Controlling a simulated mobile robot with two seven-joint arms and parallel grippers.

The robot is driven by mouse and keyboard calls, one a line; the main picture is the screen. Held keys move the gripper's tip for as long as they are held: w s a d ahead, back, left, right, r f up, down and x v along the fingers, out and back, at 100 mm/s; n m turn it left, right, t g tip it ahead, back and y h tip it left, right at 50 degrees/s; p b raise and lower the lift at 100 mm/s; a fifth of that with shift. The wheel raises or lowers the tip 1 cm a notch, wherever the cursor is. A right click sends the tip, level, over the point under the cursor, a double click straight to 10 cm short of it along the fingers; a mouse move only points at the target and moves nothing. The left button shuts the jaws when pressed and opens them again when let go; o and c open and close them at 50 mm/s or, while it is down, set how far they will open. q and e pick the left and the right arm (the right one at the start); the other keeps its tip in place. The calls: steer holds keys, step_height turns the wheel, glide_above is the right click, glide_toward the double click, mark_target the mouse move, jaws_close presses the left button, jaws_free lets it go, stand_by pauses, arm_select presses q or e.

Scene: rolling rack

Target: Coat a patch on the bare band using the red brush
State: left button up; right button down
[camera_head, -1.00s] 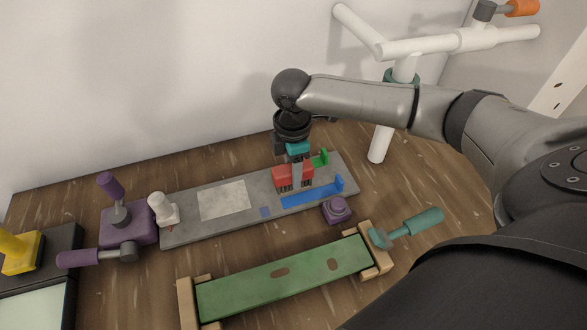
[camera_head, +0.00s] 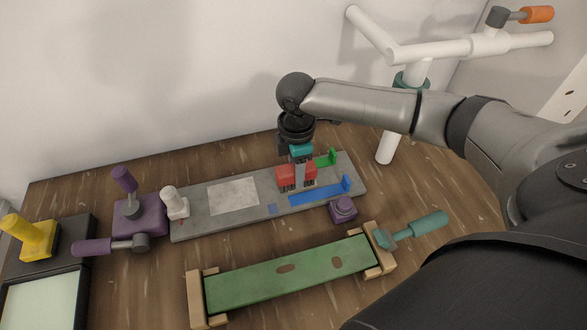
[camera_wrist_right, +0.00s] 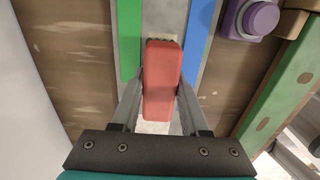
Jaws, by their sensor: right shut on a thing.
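My right gripper (camera_head: 299,176) is shut on the red brush (camera_head: 285,178), over the right part of a grey board. A finger covers the brush's middle in the head view. The bare band (camera_wrist_right: 158,14) is a grey strip between a green strip (camera_wrist_right: 129,38) and a blue strip (camera_wrist_right: 197,40). The brush is over this band; I cannot tell whether its bristles touch. The band under the brush is hidden. My left gripper is not in view.
The grey board (camera_head: 205,228) also carries a pale square (camera_head: 233,196). Purple tools (camera_head: 138,215) and a white-knobbed piece (camera_head: 174,203) stand left. A purple block (camera_head: 343,210) and green plank (camera_head: 290,272) lie in front. A white pipe stand (camera_head: 388,140) rises behind right.

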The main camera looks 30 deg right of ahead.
steer(key=shift+s+d+p, duration=0.15)
steer(key=shift+d+p, duration=0.25)
steer(key=shift+d, duration=0.3)
steer(key=shift+s+d+p, duration=0.15)
steer(key=shift+d+p, duration=0.2)
steer(key=shift+d, duration=0.3)
steer(key=shift+a, duration=0.1)
steer(key=shift+w+a+p, duration=0.2)
steer(key=shift+a+p, duration=0.3)
steer(key=shift+a, duration=0.3)
steer(key=shift+w+a+p, duration=0.2)
steer(key=shift+a+p, duration=0.25)
steer(key=shift+a, duration=0.35)
steer(key=shift+d, duration=0.1)
steer(key=shift+s+d+p, duration=0.25)
steer(key=shift+d+p, duration=0.25)
steer(key=shift+d, duration=0.4)
steer(key=shift+r, duration=0.1)
step_height(320, 180, up, 6)
steer(key=p, duration=0.7)
